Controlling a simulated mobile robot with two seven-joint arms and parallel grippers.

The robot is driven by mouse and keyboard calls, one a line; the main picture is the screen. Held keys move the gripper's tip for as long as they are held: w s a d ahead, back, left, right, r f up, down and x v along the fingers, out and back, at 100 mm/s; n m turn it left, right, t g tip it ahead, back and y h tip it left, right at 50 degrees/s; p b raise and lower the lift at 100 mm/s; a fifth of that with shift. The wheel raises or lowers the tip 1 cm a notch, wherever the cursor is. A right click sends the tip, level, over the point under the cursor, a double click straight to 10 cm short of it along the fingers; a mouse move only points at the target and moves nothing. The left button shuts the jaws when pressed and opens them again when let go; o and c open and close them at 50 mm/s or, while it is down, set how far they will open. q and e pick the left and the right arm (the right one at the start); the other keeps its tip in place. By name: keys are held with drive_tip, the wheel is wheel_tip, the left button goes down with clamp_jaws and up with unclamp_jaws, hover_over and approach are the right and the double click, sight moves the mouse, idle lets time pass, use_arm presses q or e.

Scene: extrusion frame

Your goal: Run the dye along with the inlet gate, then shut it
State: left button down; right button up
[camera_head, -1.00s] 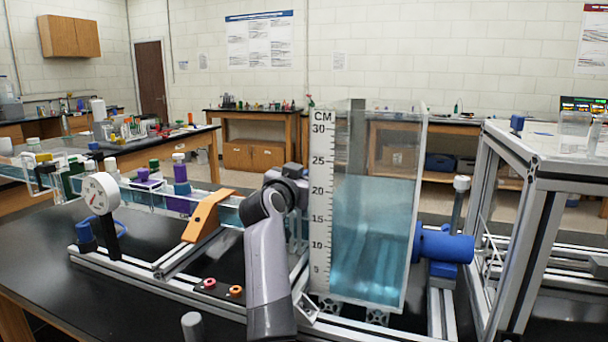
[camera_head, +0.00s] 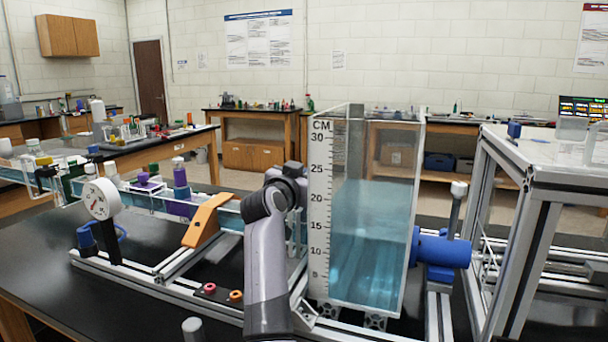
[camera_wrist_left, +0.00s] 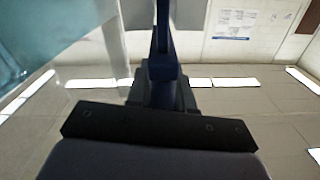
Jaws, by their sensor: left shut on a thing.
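A clear tank (camera_head: 372,285) with a centimetre scale (camera_head: 318,220) stands in the middle of the head view, with blue-tinted water to about the 20 mark. A dark upright strip (camera_head: 356,140) shows through its upper part; I cannot tell if it is the inlet gate. My left arm rises in front of the flume, its wrist at the tank's left side; its fingers are hidden there. In the left wrist view my left gripper (camera_wrist_left: 163,72) is shut on a dark blue part, which I cannot identify. My right gripper is out of view. No dye stream can be made out.
Left along the flume are an orange ramp (camera_head: 206,222), a dial gauge (camera_head: 101,199) and purple-topped pieces (camera_head: 180,177). A blue cylinder (camera_head: 441,250) sticks out right of the tank, beside an aluminium frame (camera_head: 530,250). Black bench top (camera_head: 45,265) is clear at the left.

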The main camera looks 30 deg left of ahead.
use_arm(q)
drive_tip(key=shift+a+r, duration=0.15)
drive_tip(key=shift+r, duration=0.2)
drive_tip(key=c, duration=1.1)
unclamp_jaws()
drive_tip(key=shift+s, duration=0.1)
drive_tip(key=b+v, duration=0.1)
drive_tip(key=v, duration=0.6)
